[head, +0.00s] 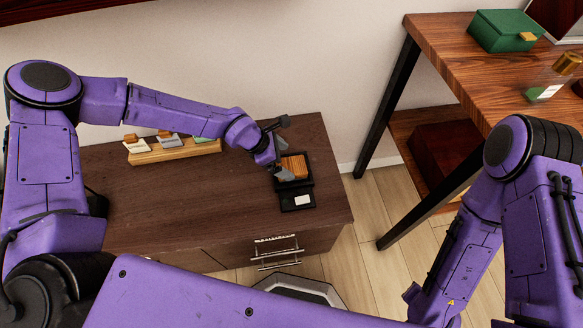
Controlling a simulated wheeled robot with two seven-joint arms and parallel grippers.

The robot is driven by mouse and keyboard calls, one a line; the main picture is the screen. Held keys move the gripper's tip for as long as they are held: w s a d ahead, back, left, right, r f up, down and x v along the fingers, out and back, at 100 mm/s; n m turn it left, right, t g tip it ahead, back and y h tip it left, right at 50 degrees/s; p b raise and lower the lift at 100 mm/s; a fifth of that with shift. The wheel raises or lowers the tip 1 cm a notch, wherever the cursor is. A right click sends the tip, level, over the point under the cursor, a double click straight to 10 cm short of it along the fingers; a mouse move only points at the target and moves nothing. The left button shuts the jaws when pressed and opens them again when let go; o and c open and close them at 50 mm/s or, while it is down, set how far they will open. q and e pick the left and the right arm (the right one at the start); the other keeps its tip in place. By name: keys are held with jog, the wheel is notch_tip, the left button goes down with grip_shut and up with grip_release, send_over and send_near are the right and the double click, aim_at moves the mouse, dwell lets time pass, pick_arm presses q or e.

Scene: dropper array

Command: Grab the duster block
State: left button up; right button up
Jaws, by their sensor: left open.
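The duster block (295,166) looks like a small orange-brown wooden block with a ridged top. It sits in a black tray (308,184) near the right end of the dark brown cabinet. My left gripper (282,158) is open at the block's left side, with its fingers close over the tray. I cannot tell whether the fingers touch the block, and the gripper hides its left edge. My right arm hangs at the lower right, and its gripper is out of the picture.
A wooden rack (175,152) with several small items stands at the cabinet's back left. A black piece with a white label (302,200) lies in front of the tray. A taller table at the right carries a green box (503,32) and a bottle (553,80). The cabinet top's middle is clear.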

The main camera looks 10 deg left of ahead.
aim_at(292, 165)
pick_arm(q)
jog(key=x, duration=0.3)
jog(key=shift+s+f, duration=0.1)
jog(key=shift+f, duration=0.1)
jog(key=c, duration=1.1)
jog(key=shift+r, duration=0.15)
